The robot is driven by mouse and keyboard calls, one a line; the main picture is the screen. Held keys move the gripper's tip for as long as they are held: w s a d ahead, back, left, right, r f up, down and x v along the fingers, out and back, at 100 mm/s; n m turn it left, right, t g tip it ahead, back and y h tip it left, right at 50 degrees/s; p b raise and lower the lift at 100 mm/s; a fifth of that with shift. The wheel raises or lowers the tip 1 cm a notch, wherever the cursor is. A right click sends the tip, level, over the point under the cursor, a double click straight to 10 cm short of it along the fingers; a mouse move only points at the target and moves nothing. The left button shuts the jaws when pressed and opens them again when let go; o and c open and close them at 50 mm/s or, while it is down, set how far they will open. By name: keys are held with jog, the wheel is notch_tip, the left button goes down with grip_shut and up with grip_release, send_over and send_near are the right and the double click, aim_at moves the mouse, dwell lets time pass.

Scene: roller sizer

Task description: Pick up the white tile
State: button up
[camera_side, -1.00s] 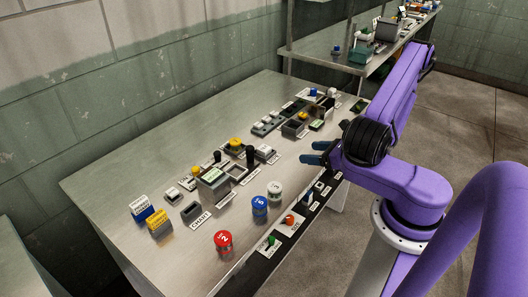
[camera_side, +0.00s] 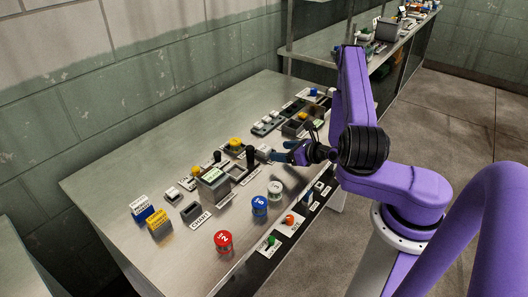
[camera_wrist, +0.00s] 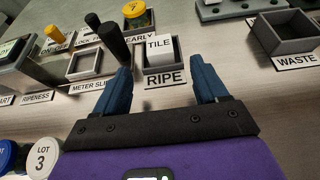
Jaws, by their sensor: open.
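The white tile (camera_wrist: 160,46), marked TILE, stands in a small dark tray (camera_wrist: 179,68) with a RIPE label (camera_wrist: 165,79) in front of it. In the side view the tile (camera_side: 263,149) is small, just left of my gripper. My gripper (camera_wrist: 163,74) is open, its two blue fingers to the left and right of the tile in the wrist view, with nothing between them. The tips appear short of the tile. In the side view my gripper (camera_side: 283,151) is low over the bench's right part.
Left of the tile are a black-handled lever (camera_wrist: 112,43) and the METER SLIDE tray (camera_wrist: 84,64). The WASTE tray (camera_wrist: 287,46) is at right. Numbered lot jars, including the blue one (camera_side: 260,206), stand nearer the bench front.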

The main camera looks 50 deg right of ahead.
aim_at(267, 149)
jog(key=shift+x, duration=2.65)
jog(key=shift+r, duration=0.15)
jog(key=c, duration=1.1)
jog(key=shift+c, duration=0.5)
jog(key=shift+r, duration=0.15)
